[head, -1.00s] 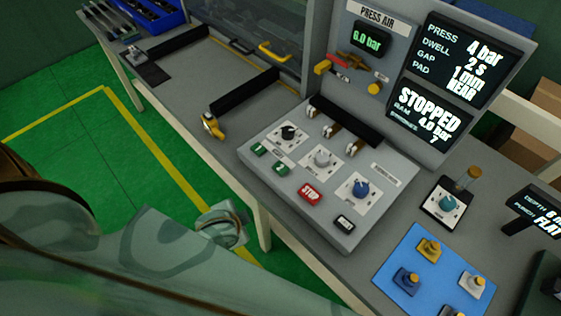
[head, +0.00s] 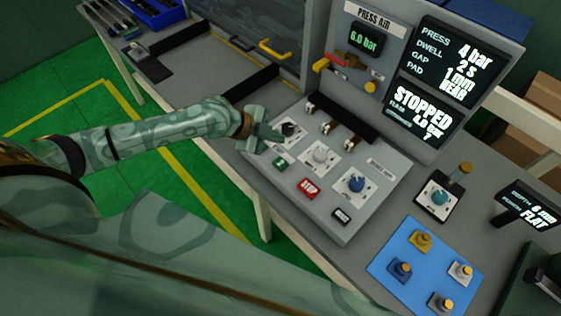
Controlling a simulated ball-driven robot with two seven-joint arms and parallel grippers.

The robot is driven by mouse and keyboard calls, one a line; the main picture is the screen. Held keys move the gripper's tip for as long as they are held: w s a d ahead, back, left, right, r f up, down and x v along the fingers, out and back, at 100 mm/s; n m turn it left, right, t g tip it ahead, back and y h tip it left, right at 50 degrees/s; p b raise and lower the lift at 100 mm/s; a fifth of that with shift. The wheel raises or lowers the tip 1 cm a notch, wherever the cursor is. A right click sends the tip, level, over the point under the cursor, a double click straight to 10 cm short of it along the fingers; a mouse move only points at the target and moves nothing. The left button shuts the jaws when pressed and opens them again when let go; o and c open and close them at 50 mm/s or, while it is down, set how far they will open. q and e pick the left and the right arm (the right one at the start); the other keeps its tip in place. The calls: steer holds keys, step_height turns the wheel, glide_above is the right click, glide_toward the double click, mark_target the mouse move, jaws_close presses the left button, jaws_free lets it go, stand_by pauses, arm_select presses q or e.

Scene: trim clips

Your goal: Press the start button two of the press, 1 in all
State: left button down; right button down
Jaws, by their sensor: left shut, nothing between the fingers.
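The press control panel (head: 330,215) is a grey sloped box with knobs and buttons. One green button (head: 281,162) shows on its left part, beside the red STOP button (head: 308,188). A second green button, seen earlier, is hidden behind my left gripper. My left gripper (head: 265,134) is shut and empty over the panel's upper left corner, near the black knob (head: 291,130). I cannot tell whether it touches the panel. The press screen (head: 419,118) reads STOPPED. My right gripper is not in view.
A white knob (head: 320,156) and a blue knob (head: 355,184) sit on the panel, with several small levers behind. A blue mat (head: 388,242) with several knobbed pieces lies at right. A black box with a teal knob (head: 439,198) stands above the mat.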

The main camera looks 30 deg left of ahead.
arm_select(q)
steer(key=shift+f, duration=0.15)
steer(key=b, duration=0.7)
glide_above(277, 163)
step_height(277, 163, down, 8)
steer(key=shift+r, duration=0.15)
steer(key=shift+f+b, duration=0.4)
steer(key=shift+f, duration=0.05)
stand_by(1.3)
steer(key=shift+f, duration=0.4)
steer(key=shift+s+f+b, duration=0.1)
steer(key=shift+f+b, duration=0.45)
steer(key=shift+b, duration=0.1)
stand_by(0.4)
steer(key=shift+r, duration=0.1)
steer(key=shift+r+p, duration=0.85)
steer(key=shift+r, duration=0.05)
steer(key=shift+r, duration=0.1)
